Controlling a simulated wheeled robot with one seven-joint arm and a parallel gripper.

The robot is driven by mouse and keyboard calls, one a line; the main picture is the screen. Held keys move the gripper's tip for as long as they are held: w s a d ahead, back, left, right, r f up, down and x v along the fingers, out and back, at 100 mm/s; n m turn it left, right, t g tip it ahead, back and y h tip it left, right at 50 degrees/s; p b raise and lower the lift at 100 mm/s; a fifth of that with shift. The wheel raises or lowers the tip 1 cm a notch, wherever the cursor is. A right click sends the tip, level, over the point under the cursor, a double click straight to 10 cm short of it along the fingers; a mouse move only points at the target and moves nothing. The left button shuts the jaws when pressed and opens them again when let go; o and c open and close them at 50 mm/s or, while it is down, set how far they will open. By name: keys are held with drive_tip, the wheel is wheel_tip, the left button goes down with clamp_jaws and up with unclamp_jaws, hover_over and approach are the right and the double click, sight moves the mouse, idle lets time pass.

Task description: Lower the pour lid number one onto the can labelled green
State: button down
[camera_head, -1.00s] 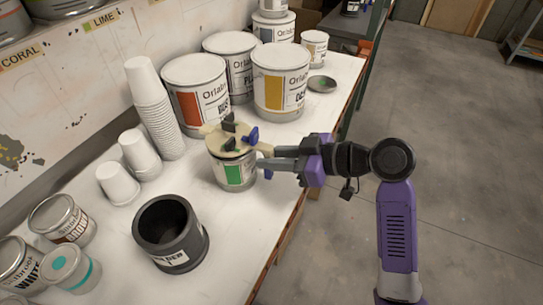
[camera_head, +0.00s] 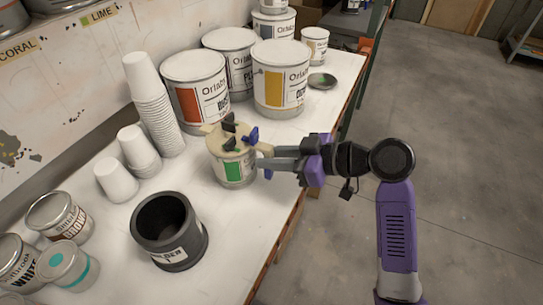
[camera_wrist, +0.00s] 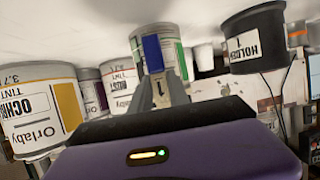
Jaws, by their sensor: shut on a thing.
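The pour lid (camera_head: 229,137) is cream-coloured with dark and blue clips, and it sits on or just over the top of the can with a green label (camera_head: 233,171). The two look level and close to touching; I cannot tell if the lid is fully seated. My gripper (camera_head: 264,158) reaches in from the right and is shut on the lid's handle. In the wrist view a tab marked 1 (camera_wrist: 160,92) shows between the fingers, with the blue clip (camera_wrist: 152,48) and part of the green label (camera_wrist: 181,60) behind it.
A black holder marked 1 (camera_head: 168,235) stands in front of the green can. White paper cups (camera_head: 152,105) stand to the left. Large cans with red (camera_head: 188,108) and yellow (camera_head: 273,90) labels stand behind.

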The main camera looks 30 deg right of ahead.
drive_tip(key=c, duration=1.2)
unclamp_jaws()
drive_tip(key=shift+o, duration=0.2)
drive_tip(key=shift+s, duration=0.1)
drive_tip(key=v, duration=0.7)
drive_tip(key=shift+s+d+r+b, duration=0.2)
drive_tip(key=shift+b, duration=0.25)
